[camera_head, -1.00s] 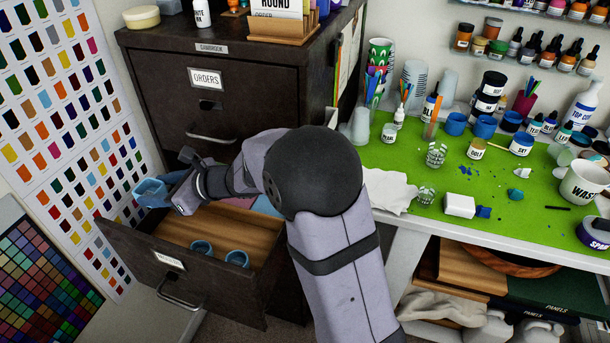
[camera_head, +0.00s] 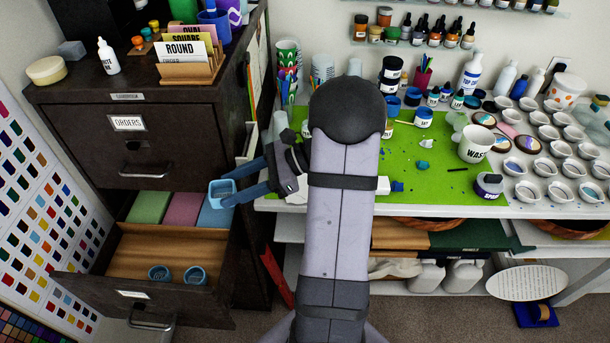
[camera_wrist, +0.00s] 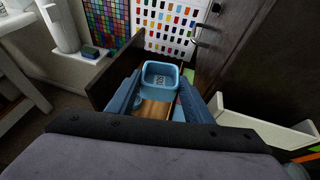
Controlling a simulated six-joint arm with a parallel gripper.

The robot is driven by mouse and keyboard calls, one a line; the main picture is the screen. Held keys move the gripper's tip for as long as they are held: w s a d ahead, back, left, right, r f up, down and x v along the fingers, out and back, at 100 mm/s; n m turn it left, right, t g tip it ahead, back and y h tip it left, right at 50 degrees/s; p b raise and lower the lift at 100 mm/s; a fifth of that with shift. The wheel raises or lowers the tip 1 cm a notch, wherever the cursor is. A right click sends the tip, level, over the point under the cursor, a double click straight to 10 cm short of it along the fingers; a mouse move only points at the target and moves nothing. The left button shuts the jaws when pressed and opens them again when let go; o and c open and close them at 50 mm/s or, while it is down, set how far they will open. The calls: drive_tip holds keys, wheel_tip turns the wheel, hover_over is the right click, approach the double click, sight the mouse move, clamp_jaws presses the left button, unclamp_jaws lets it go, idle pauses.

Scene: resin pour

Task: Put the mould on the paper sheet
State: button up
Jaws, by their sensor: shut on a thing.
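The mould (camera_head: 222,194) is a small light-blue square cup, held at the tips of my gripper (camera_head: 238,190). My gripper is shut on it, left of the green work mat and above the open drawer's right side. In the wrist view the mould (camera_wrist: 161,76) sits between the two blue fingers (camera_wrist: 158,95), its open top and a marking inside showing. The white paper sheet on the worktop is mostly hidden behind my arm; a white patch (camera_head: 297,196) beside my wrist may be part of it.
The open drawer (camera_head: 170,255) holds two blue round cups (camera_head: 177,275) and green, pink and blue blocks. The dark cabinet (camera_head: 140,130) stands at left. The green mat (camera_head: 440,180) carries a waste cup (camera_head: 475,143), bottles and pots.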

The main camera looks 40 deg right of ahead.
drive_tip(key=s+d+f+m+t+h+b, duration=0.1)
drive_tip(key=d+f+m+t+h+b, duration=0.15)
drive_tip(key=d+m+h+b, duration=0.7)
drive_tip(key=s+d+f+m+t+h+b, duration=0.1)
drive_tip(key=d+m+t+h+b, duration=0.2)
drive_tip(key=d+m+h+b, duration=0.6)
drive_tip(key=shift+w+d+f+n+y+b, duration=0.1)
drive_tip(key=shift+d+f+n+y+b, duration=0.55)
drive_tip(key=shift+f, duration=1)
drive_tip(key=shift+w+d+f+n+y+b, duration=0.1)
drive_tip(key=shift+d+f+n+b, duration=0.35)
drive_tip(key=shift+f+b, duration=0.95)
drive_tip(key=shift+w+d+f+n+y+b, duration=0.1)
drive_tip(key=shift+d+f+n+y+b, duration=0.45)
drive_tip(key=shift+f, duration=1.35)
drive_tip(key=shift+d+f+b, duration=0.25)
drive_tip(key=shift+b, duration=0.1)
